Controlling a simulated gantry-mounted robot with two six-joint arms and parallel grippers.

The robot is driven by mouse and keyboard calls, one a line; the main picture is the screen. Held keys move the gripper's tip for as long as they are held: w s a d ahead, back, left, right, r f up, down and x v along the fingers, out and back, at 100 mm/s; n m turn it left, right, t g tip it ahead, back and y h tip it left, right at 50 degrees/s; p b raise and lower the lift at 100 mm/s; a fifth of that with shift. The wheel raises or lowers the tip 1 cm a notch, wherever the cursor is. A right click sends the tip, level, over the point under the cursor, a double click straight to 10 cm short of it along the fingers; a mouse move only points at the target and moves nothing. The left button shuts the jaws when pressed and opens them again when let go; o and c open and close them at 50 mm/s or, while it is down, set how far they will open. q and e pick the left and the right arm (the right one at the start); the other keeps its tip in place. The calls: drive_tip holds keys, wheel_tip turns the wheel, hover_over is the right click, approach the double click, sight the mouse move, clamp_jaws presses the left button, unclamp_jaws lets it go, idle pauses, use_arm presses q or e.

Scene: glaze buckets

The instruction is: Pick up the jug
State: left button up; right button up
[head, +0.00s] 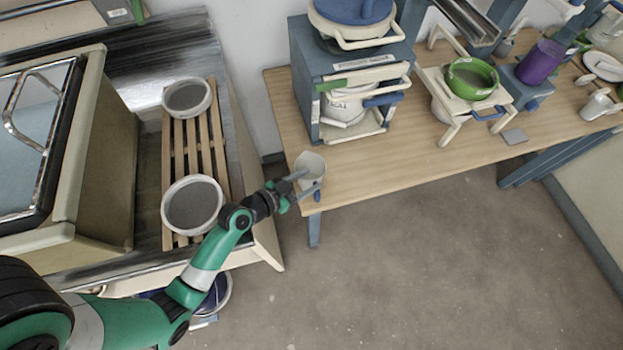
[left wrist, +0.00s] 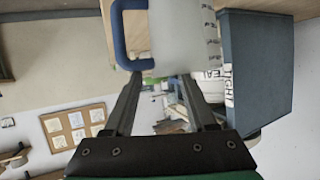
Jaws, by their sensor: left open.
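The jug (head: 313,168) is a pale, open-topped vessel with a blue handle. It stands upright at the near left corner of the wooden table (head: 420,163). My left gripper (head: 298,184) is open and reaches in from the left at the jug's near side. In the left wrist view the jug (left wrist: 182,35) with its blue handle and small dark markings fills the space just beyond my open fingertips (left wrist: 161,78). I cannot tell whether the fingers touch it. Part of the jug is hidden behind my gripper in the head view. My right gripper is out of view.
A blue-grey shelf box (head: 303,75) with a white bucket stands just behind the jug. A green bowl (head: 472,78) on a cream stand and a purple container (head: 540,62) are further right. Two round sieves lie on a slatted rack (head: 180,150) at left. The table front is mostly clear.

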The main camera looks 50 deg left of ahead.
use_arm(q)
drive_tip(key=x, duration=0.4)
drive_tip(key=shift+w+b, duration=0.2)
drive_tip(key=shift+b, duration=0.15)
clamp_jaws()
idle(1.0)
